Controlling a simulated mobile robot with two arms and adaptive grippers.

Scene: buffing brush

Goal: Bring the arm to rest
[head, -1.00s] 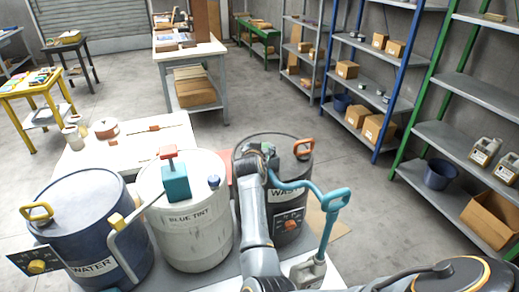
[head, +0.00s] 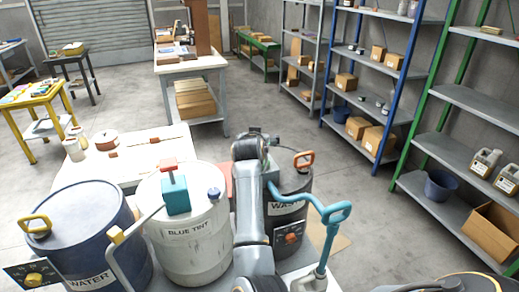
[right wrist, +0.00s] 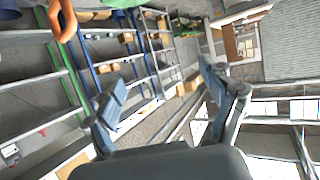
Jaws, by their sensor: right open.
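My right arm reaches up from the bottom of the head view, in front of the black WASH drum (head: 293,185). Its wrist hides the drum's left side. My right gripper shows in the right wrist view (right wrist: 165,98), with its two fingers spread wide apart and nothing between them. In the head view the fingers are mostly hidden behind the wrist. My left gripper is not in view.
The BLUE TINT drum (head: 190,245) and blue WATER drum (head: 80,220) stand left of my arm. A teal handle (head: 333,215) rises on the right. A white table (head: 125,160) stands behind; shelves (head: 455,155) line the right. Open floor lies between.

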